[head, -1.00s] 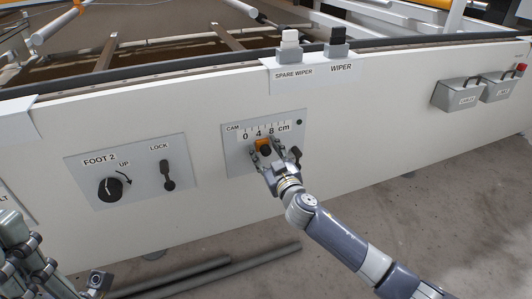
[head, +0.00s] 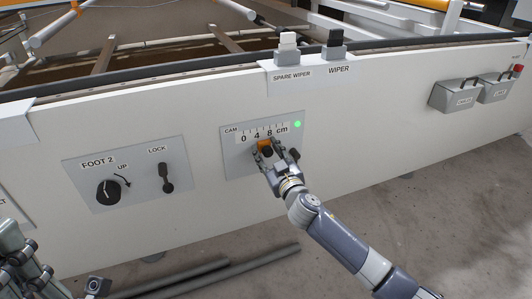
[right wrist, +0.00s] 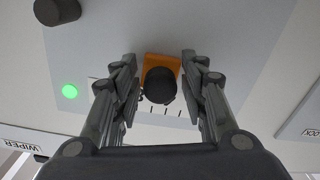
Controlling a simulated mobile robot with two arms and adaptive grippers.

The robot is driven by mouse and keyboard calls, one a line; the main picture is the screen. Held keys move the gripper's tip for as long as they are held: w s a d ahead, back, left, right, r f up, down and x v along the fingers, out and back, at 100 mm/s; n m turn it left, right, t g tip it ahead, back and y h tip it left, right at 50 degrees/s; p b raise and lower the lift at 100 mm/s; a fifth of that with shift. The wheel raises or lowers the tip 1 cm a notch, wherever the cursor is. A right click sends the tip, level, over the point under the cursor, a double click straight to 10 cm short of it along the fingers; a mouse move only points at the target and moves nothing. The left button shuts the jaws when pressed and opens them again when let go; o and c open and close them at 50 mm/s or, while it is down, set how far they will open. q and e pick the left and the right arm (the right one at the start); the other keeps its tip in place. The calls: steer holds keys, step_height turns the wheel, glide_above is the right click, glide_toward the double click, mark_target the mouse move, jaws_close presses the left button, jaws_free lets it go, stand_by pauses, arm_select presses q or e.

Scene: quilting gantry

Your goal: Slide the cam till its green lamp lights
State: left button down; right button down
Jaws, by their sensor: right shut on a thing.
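The cam (head: 264,145) is an orange slider with a black knob on the CAM panel (head: 235,165), below the scale and between the 4 and 8 marks. The lamp (head: 298,124) at the panel's upper right glows green; it also glows in the right wrist view (right wrist: 70,91). My right gripper (head: 266,151) is shut on the cam, with its fingers on either side of the orange block (right wrist: 160,62). My left gripper (head: 60,284) is partly in view at the lower left, away from the cam; its finger opening is unclear.
A dark knob (head: 294,154) sits on the CAM panel right of my gripper. The FOOT 2 and LOCK panel (head: 135,188) is to the left. Two wiper holders (head: 288,57) stand on the top edge. Dark rods (head: 235,270) lie on the floor below.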

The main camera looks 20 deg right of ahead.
steer(key=c, duration=1.3)
jaws_free()
steer(key=shift+d, duration=0.1)
steer(key=shift+s, duration=0.15)
steer(key=s, duration=1.1)
steer(key=shift+s+d, duration=0.2)
steer(key=shift+s, duration=0.15)
